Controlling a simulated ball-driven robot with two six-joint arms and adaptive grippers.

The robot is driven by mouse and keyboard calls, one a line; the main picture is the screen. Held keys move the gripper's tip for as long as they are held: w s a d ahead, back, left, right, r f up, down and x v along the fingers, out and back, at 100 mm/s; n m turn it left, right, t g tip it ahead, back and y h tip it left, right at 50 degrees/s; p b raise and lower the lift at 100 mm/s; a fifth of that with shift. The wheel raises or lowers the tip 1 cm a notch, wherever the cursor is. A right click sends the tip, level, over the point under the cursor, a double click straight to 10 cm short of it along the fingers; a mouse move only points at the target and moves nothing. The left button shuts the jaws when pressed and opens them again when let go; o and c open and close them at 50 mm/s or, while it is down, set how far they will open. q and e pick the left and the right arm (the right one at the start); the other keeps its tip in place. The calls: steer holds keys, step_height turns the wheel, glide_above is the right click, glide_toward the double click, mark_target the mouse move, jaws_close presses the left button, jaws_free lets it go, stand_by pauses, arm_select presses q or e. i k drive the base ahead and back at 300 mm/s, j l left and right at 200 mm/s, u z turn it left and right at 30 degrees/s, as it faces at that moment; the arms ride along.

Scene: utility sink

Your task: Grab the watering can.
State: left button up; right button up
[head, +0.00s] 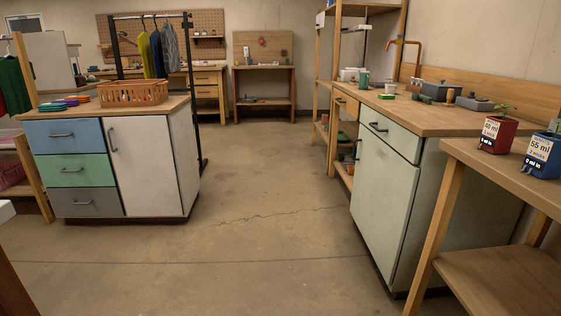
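I cannot make out a watering can for certain. On the right wooden counter (425,118), a dark grey-green object (436,91) stands near the back, too small to identify. A green cup (364,79) stands at the counter's far end, beside pale items. Neither my left nor my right gripper is in view.
A red pot (497,134) with a plant and a blue pot (543,155), both labelled, stand on a near-right wooden table (470,155). A drawer cabinet (160,155) with an orange basket (133,93) stands left. The cracked concrete floor (265,190) between is clear.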

mark_target(363, 77)
steer(key=i+j, duration=0.1)
steer(key=i, duration=2.2)
steer(key=i+z, duration=0.4)
steer(key=i+j+z, duration=0.2)
steer(key=i+z, duration=0.15)
steer(key=i+j+z, duration=0.25)
steer(key=z, duration=0.15)
steer(key=i+j+z, duration=0.4)
